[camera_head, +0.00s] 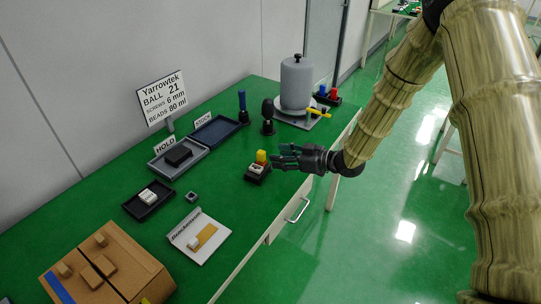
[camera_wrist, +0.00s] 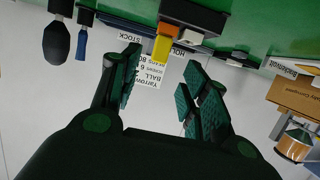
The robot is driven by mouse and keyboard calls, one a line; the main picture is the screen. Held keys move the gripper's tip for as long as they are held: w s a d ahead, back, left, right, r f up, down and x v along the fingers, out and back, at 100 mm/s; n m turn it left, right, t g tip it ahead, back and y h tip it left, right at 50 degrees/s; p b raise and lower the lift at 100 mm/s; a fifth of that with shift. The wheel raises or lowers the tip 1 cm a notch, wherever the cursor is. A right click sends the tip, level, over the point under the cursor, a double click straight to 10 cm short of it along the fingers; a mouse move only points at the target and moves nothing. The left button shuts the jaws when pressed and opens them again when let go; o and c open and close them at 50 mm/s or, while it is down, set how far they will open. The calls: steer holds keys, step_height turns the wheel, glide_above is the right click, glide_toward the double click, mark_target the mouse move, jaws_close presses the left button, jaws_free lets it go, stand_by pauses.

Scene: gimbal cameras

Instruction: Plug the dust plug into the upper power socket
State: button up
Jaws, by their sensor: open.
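My gripper (camera_head: 281,157) is open and empty in the head view, level with the table's right edge. It also shows in the wrist view (camera_wrist: 163,72), with its pads apart. Just left of its fingertips is a small black block (camera_head: 257,175) with a yellow piece (camera_head: 261,156) and a white piece (camera_head: 257,168) on it. In the wrist view, the yellow piece (camera_wrist: 163,42) and white piece (camera_wrist: 188,36) appear beyond the fingertips. I cannot tell which piece is the dust plug. No power socket is clearly recognizable.
On the green table (camera_head: 105,205) are a dark tray (camera_head: 162,205) with a white item, HOLD tray (camera_head: 190,163), STOCK tray (camera_head: 215,133), grey cylinder (camera_head: 297,82), black knobbed tool (camera_head: 267,112), white card base (camera_head: 208,248) and cardboard box (camera_head: 125,258). Free table surface surrounds the small black block.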

steer(key=shift+v, duration=1.9)
